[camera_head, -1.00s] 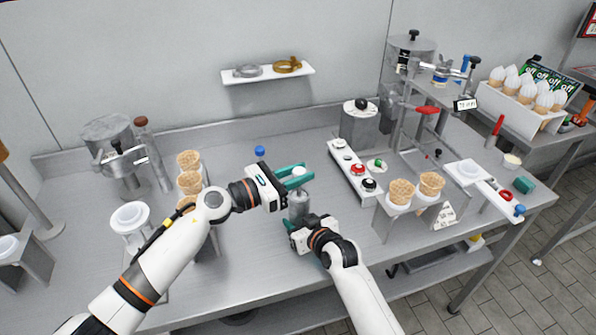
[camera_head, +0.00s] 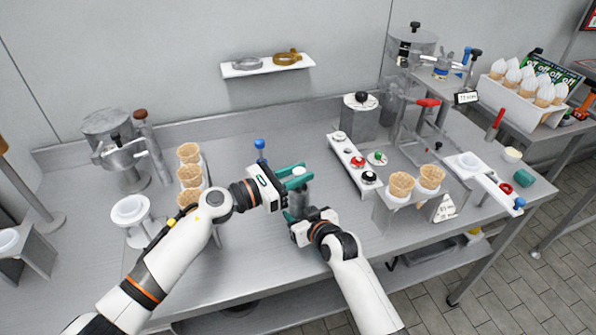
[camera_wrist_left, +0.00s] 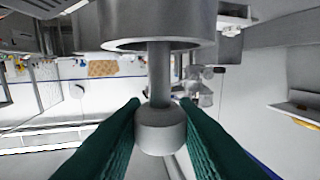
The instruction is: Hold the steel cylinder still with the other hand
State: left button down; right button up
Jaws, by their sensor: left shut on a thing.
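The steel cylinder (camera_head: 298,197) stands upright on the bench, partly hidden by both my grippers. In the left wrist view its body (camera_wrist_left: 160,22) is at the top, with a thin rod (camera_wrist_left: 158,72) leading to a round pale knob (camera_wrist_left: 160,132). My left gripper (camera_head: 291,176) is shut on this knob, its green fingers (camera_wrist_left: 160,108) on either side. The knob's pale top (camera_head: 299,171) shows between the fingers in the head view. My right gripper (camera_head: 291,214) is low at the cylinder's near side. Its fingers are mostly hidden, so I cannot tell their grip.
A rack of cones (camera_head: 190,174) stands left of my left gripper. A white panel with knobs (camera_head: 352,158) and a stand with two cones (camera_head: 410,190) are to the right. A blue-topped peg (camera_head: 260,145) stands behind. The bench front is clear between my arms.

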pick_arm(q)
jog(key=shift+f, duration=0.35)
jog(key=c, duration=1.1)
grip_release()
jog(key=shift+o, duration=0.2)
notch_tip(320, 180, up, 10)
jog(key=shift+f, duration=0.1)
pick_arm(e)
jog(key=o, duration=1.8)
jog(key=shift+o, duration=0.2)
